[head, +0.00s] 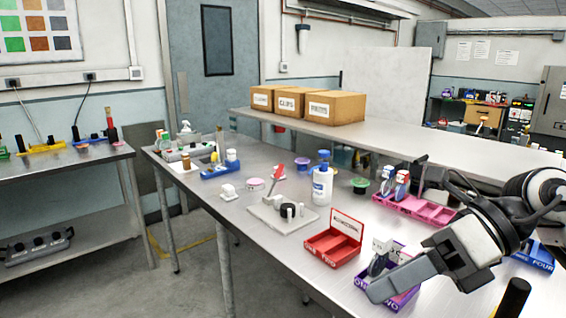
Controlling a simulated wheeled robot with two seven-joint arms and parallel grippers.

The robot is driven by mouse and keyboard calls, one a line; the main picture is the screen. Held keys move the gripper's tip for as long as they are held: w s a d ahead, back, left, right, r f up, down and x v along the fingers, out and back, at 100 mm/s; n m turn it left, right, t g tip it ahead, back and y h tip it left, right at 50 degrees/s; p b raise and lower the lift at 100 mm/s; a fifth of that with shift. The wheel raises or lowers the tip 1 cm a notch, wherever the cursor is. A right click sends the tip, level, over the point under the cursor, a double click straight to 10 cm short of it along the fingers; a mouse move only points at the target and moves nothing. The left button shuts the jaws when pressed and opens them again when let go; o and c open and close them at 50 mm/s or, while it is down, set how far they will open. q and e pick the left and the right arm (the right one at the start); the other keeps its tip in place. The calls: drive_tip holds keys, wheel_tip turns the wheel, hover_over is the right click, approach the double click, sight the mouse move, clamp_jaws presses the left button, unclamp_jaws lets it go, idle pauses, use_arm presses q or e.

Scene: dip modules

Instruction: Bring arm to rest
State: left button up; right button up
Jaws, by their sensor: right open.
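My right arm comes in from the right edge, and its grey gripper (376,282) hangs low over the front right of the metal table (262,224). The gripper is open, its fingers pointing left, in front of a purple box (402,299). A dark and white module (381,250) stands at the purple box, right by the fingers. The gripper partly hides the box, and I cannot tell whether they touch. No held object shows. My left gripper is not in view.
A red open box (333,247) lies just left of the gripper. A pink tray (418,206) with modules stands behind it, and a blue box (534,253) lies right. A white bottle (322,186) and a grey fixture (282,214) stand farther left. The front left tabletop is bare.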

drive_tip(key=a+f+m+t+y+b, duration=0.25)
drive_tip(key=a+m+y, duration=0.35)
drive_tip(key=m+y, duration=0.3)
drive_tip(key=w+d+f+m+t+h+b, duration=0.1)
drive_tip(key=w+d+f+m+t+h, duration=0.3)
drive_tip(key=f+m+t, duration=0.55)
drive_tip(key=w+d+f+m+t+h+b, duration=0.15)
drive_tip(key=f+m+t+h, duration=0.45)
drive_tip(key=m, duration=0.7)
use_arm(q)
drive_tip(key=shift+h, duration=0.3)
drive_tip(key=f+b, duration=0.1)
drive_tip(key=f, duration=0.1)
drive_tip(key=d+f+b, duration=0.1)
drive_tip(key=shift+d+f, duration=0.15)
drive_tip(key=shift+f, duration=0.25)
use_arm(e)
drive_tip(key=s+f+m+g+h, duration=0.3)
drive_tip(key=s+f+m, duration=0.3)
drive_tip(key=f, duration=0.5)
drive_tip(key=s+d+f+m+g+h, duration=0.1)
drive_tip(key=s+f+m+g+h, duration=0.2)
drive_tip(key=f, duration=0.9)
drive_tip(key=s+m+h, duration=0.1)
drive_tip(key=s+m, duration=0.1)
drive_tip(key=s, duration=0.1)
drive_tip(key=shift+d+f+m+g, duration=0.15)
drive_tip(key=shift+d+m+g, duration=0.15)
drive_tip(key=shift+m+g, duration=0.1)
drive_tip(key=shift+s, duration=0.1)
